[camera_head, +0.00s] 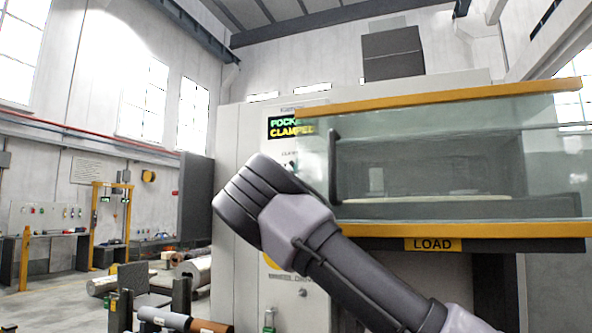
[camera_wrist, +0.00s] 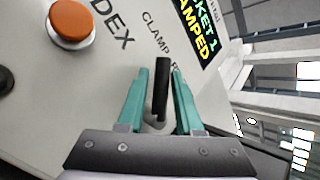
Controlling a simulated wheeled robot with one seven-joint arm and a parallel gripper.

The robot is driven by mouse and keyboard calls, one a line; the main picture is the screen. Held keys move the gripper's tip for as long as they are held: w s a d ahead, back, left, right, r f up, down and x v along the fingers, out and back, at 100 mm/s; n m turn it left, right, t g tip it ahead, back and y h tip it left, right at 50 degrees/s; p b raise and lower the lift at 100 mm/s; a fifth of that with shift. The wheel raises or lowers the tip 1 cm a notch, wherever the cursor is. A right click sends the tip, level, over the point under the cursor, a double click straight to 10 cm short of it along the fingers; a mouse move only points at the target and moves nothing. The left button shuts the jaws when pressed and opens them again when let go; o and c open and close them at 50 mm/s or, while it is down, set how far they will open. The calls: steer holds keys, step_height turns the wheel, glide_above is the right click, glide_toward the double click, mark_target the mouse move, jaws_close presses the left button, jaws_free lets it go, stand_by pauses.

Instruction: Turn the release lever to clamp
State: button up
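The release lever (camera_wrist: 162,88) is a black bar on the pale machine panel in the wrist view. It stands between the two teal fingers of my gripper (camera_wrist: 159,73). My gripper is open, with a visible gap on the lever's left side and a narrower one on its right. A CLAMP label (camera_wrist: 155,31) is printed beyond the lever; the lettering after it is partly hidden. The display (camera_head: 291,127) shows POCKET and CLAMPED in the head view, and it also shows in the wrist view (camera_wrist: 196,38). My arm hides the gripper in the head view.
An orange button (camera_wrist: 72,20) sits left of the lever, near lettering ending in DEX. A dark knob (camera_wrist: 4,80) is at the left edge. A glazed window with a yellow lower rail and a LOAD sign (camera_head: 433,244) is right of the panel in the head view.

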steer(key=v, duration=1.1)
stand_by(0.4)
